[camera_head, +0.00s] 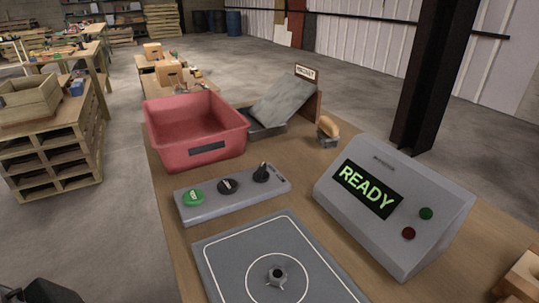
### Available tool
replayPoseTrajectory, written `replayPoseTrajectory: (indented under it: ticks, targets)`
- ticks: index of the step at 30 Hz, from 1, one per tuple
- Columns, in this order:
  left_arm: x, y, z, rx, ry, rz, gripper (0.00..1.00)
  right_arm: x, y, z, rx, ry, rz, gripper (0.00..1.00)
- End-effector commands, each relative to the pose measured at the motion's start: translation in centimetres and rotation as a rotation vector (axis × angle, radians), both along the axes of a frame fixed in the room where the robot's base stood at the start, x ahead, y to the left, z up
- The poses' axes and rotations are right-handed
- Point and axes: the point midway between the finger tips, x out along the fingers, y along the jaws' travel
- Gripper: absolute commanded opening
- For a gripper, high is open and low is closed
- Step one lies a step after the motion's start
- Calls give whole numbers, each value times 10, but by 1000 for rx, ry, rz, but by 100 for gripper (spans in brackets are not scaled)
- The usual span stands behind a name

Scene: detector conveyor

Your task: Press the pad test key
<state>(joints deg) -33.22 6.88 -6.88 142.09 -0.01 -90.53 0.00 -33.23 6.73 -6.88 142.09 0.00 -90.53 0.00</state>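A grey control strip (233,199) lies on the wooden table. It carries a green round key (193,197) with small lettering I cannot read for certain, a dark round knob (228,186) and a black lever-like knob (262,173). In front of it is a flat grey pad (231,249) with a white outline and circle, and a small metal piece with a dark centre (277,275) in the middle. I cannot tell which key is named pad test. A dark part, probably of my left arm, shows at the bottom-left corner; its fingers are not clear. My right gripper is not in view.
A grey console (389,222) reads READY in green and has a green and a red button. Behind the strip stand a red bin (195,124), a sloped grey chute (288,98) and a brown-handled stamp-like object (328,130). A wooden block (525,278) is at the right edge.

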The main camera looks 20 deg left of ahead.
Motion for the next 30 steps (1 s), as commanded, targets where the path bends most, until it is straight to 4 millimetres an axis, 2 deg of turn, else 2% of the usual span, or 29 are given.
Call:
replayPoseTrajectory:
  ticks: [1, 3, 30]
  targets:
    - [0, 0, 0, 0, 0, 0, 6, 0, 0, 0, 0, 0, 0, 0]
    - [0, 0, 0, 0, 0, 0, 0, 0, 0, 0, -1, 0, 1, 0]
    - [0, 0, 0, 0, 0, 0, 0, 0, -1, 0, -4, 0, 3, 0]
